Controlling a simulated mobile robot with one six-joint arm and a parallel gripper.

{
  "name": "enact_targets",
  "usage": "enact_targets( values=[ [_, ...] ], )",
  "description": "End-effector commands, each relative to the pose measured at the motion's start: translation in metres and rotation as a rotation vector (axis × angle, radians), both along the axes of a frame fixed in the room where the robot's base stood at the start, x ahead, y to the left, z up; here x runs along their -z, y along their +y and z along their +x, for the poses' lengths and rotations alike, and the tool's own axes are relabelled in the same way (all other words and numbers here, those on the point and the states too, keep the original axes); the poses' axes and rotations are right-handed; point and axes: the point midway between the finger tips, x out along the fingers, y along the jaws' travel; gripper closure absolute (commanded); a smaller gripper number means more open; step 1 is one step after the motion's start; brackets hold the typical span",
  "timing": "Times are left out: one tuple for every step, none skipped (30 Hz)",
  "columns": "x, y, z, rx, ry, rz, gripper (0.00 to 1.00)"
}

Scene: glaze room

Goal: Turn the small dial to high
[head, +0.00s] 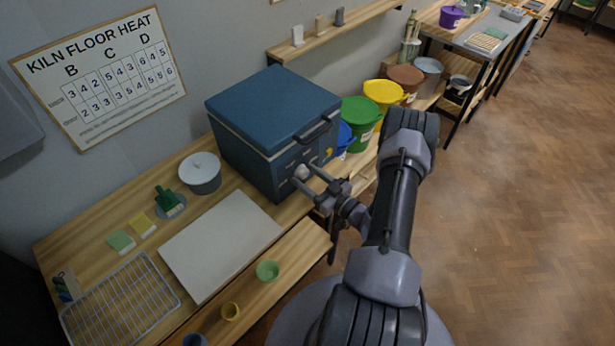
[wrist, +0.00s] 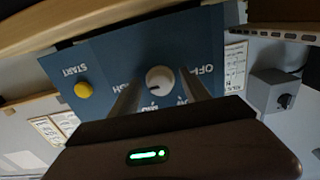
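The blue kiln box (head: 262,135) stands on the wooden bench, its control panel facing my arm. In the wrist view the panel (wrist: 105,60) is seen roughly upside down. It bears a round white dial (wrist: 160,79) with OFF and other labels around it; some are partly covered by my fingers. A small dark mark shows on the dial's face, but its exact setting is hard to read. My gripper (wrist: 162,82) is open, one finger on each side of the dial, with gaps visible. In the head view my gripper (head: 303,176) is at the panel.
A yellow START button (wrist: 83,89) is on the same panel. A grey box with a dark knob (wrist: 285,101) shows at the right of the wrist view.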

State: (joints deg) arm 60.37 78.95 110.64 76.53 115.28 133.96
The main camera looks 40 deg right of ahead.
Motion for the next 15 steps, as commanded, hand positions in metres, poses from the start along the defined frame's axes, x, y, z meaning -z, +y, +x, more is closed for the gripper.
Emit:
enact_targets(
  values=[
    [0.0, 0.0, 0.0, 0.0, 0.0, 0.0, 0.45],
    [0.0, 0.0, 0.0, 0.0, 0.0, -0.001, 0.45],
    [0.0, 0.0, 0.0, 0.0, 0.0, -0.001, 0.45],
    [0.0, 0.0, 0.0, 0.0, 0.0, -0.001, 0.45],
    [0.0, 0.0, 0.0, 0.0, 0.0, -0.001, 0.45],
    [0.0, -0.001, -0.001, 0.001, 0.0, -0.001, 0.45],
    [0.0, -0.001, -0.004, 0.001, 0.0, 0.0, 0.45],
    [0.0, -0.001, -0.007, 0.002, 0.0, 0.0, 0.45],
    [0.0, -0.002, -0.012, 0.004, 0.001, 0.0, 0.45],
    [0.0, -0.003, -0.018, 0.004, 0.001, 0.0, 0.45],
    [-0.001, -0.004, -0.025, 0.006, 0.0, 0.0, 0.45],
    [-0.001, -0.005, -0.036, 0.007, 0.0, 0.001, 0.45],
    [-0.001, -0.006, -0.046, 0.008, 0.001, 0.001, 0.45],
    [-0.001, -0.007, -0.056, 0.008, 0.0, 0.001, 0.45],
    [-0.001, -0.008, -0.069, 0.009, -0.001, 0.001, 0.45]
  ],
)
